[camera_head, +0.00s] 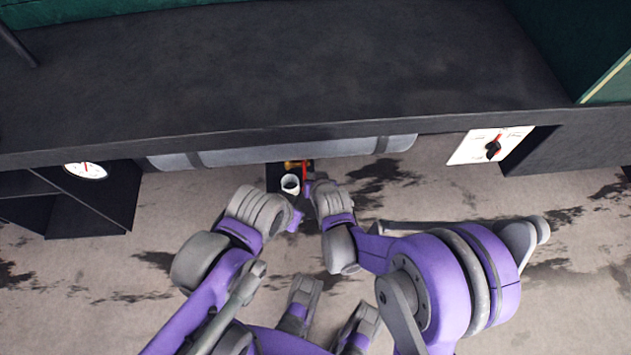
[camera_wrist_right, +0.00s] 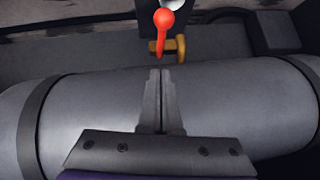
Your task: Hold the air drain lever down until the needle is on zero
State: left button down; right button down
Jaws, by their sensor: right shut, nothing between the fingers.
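The air drain lever has a red handle (camera_head: 304,171) beside a brass fitting (camera_head: 291,165) under the grey tank (camera_head: 240,155). In the right wrist view the red lever (camera_wrist_right: 164,19) and brass fitting (camera_wrist_right: 169,46) lie just beyond my fingertips. My right gripper (camera_head: 310,187) is close to the lever; its fingers (camera_wrist_right: 162,73) are shut and empty, with a small apparent gap to the lever.
A white cup-like piece (camera_head: 291,184) sits at the dark bracket below the brass fitting. A dark ledge (camera_head: 280,75) overhangs the tank. The stained floor (camera_head: 90,270) is clear at left.

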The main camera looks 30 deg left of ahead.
aim_at(305, 174)
jog(key=f, duration=0.1)
jog(key=w+a+f, duration=0.1)
jog(key=f, duration=0.1)
jog(key=a+f+b, duration=0.1)
jog(key=f, duration=0.1)
jog(key=shift+w, duration=0.15)
jog(key=shift+f, duration=0.5)
jog(key=shift+f, duration=0.15)
jog(key=shift+s+d+f+b, duration=0.1)
jog(key=shift+s+f+b, duration=0.15)
jog(key=shift+f+b, duration=0.55)
jog(key=shift+s+d+f+b, duration=0.1)
jog(key=shift+s+f+b, duration=0.1)
jog(key=shift+f+b, duration=1.5)
jog(key=shift+b, duration=0.15)
jog(key=shift+f, duration=0.1)
jog(key=shift+s+f, duration=0.1)
dwell(3.9)
